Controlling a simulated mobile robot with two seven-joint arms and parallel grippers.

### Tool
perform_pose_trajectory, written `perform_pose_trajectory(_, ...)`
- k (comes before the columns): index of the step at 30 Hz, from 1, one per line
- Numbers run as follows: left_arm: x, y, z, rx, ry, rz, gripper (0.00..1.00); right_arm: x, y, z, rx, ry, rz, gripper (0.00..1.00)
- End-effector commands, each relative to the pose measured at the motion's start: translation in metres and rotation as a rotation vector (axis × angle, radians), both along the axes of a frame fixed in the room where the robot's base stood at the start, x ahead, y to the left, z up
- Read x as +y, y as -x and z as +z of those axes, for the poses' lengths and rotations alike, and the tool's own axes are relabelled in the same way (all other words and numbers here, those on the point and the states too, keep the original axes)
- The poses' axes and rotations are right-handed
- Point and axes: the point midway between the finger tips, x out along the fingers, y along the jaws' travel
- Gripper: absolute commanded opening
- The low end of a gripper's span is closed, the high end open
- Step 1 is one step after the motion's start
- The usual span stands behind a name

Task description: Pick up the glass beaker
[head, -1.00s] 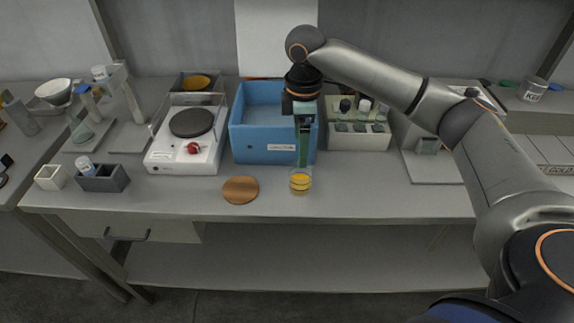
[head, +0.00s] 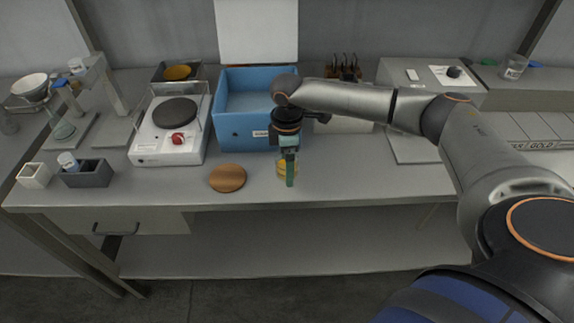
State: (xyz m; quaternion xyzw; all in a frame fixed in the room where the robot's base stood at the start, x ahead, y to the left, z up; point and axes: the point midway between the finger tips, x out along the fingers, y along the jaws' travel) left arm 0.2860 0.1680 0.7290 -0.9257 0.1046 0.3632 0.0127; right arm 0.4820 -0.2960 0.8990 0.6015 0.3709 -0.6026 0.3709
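A small clear vessel with yellow bands (head: 281,169) stands near the front edge of the bench, partly hidden by my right gripper. A clear glass beaker-shaped vessel (head: 515,67) with dark markings stands at the far right, on the higher surface. My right gripper (head: 290,182) points down with its green fingers directly in front of the yellow-banded vessel. The fingers line up in this view, so their gap does not show, nor whether they touch the vessel. My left gripper is not in view.
A round wooden disc (head: 228,178) lies left of the yellow-banded vessel. Behind are a blue box (head: 235,131) and a white hot plate (head: 160,151) with a red knob. A grey holder (head: 88,178) stands at left. The bench front right of the gripper is clear.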

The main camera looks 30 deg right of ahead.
Motion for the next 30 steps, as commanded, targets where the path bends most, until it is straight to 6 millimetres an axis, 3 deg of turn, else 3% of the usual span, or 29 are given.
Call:
perform_pose_trajectory(8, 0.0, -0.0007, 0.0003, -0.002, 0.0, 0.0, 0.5, 0.0002, -0.0003, -0.0041, -0.001, 0.0, 0.0, 0.98)
perform_pose_trajectory(30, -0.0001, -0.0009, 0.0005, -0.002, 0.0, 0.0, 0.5, 0.0003, -0.0003, -0.0036, -0.001, 0.0, 0.001, 0.16)
